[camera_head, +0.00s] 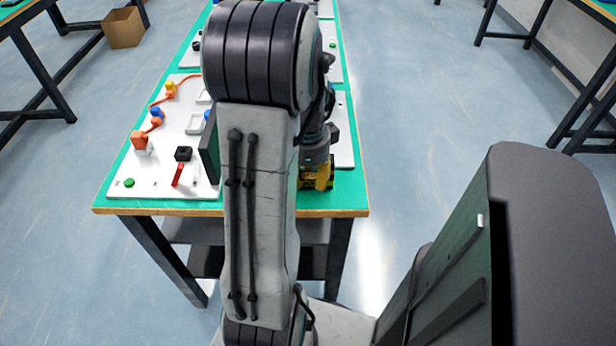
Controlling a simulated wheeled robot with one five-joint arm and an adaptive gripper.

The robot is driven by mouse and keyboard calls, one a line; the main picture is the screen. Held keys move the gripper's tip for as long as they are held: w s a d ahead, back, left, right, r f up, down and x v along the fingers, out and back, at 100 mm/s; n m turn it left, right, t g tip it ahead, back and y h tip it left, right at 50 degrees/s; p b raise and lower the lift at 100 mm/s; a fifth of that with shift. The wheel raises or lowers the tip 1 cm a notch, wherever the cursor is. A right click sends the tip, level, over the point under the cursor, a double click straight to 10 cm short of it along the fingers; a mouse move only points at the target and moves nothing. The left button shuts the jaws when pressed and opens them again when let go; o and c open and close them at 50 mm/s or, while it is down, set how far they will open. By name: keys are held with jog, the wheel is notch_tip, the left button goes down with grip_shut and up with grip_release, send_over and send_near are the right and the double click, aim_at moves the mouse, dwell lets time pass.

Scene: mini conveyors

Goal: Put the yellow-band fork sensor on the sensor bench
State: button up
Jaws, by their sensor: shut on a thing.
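My arm stretches away from me over a green-topped bench (345,197) with a wooden edge. My gripper (317,172) points down near the bench's front right corner, partly hidden by my arm. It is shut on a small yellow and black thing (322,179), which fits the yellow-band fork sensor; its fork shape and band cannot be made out. The thing is low over the green top, and I cannot tell whether it touches. No label shows whether this bench is the sensor bench.
Another white board (343,130) lies behind my gripper. A cardboard box (123,27) stands on the floor.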

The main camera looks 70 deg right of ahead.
jog(key=shift+f, duration=0.2)
jog(key=o, duration=1.2)
jog(key=shift+r, duration=0.1)
notch_tip(320, 180, up, 12)
jog(key=shift+a+r+p, duration=0.1)
jog(key=shift+r+p, duration=0.05)
jog(key=shift+p, duration=1)
